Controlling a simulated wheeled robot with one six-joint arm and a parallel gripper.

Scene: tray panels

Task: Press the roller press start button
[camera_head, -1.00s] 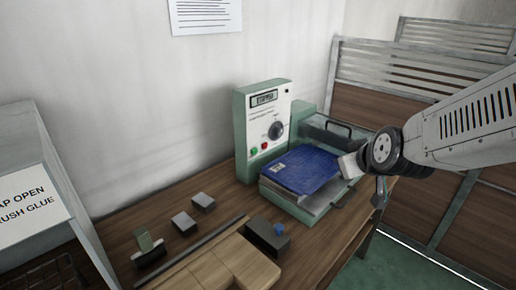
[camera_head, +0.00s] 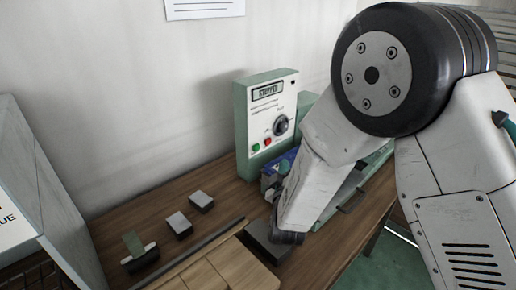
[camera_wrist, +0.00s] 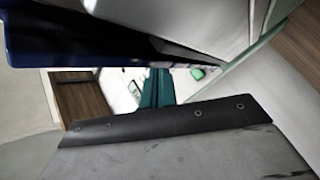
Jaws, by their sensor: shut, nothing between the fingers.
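The roller press (camera_head: 243,130) stands against the wall with an upright control panel, and its display (camera_head: 267,91) reads STOPPED. A green button (camera_head: 256,147) sits low on the panel, with a red button (camera_head: 267,141) beside it and a black dial (camera_head: 280,125) above right. My gripper (camera_head: 271,181) is in front of the panel's lower part, below the buttons and apart from the green one, partly hidden by my arm. In the wrist view, my teal fingers (camera_wrist: 158,87) are shut and empty before a white surface; exact contact cannot be told.
Grey blocks (camera_head: 179,224), a holder with a green piece (camera_head: 138,254) and a wooden board (camera_head: 234,268) occupy the bench. Bare bench top (camera_head: 222,180) lies left of the press.

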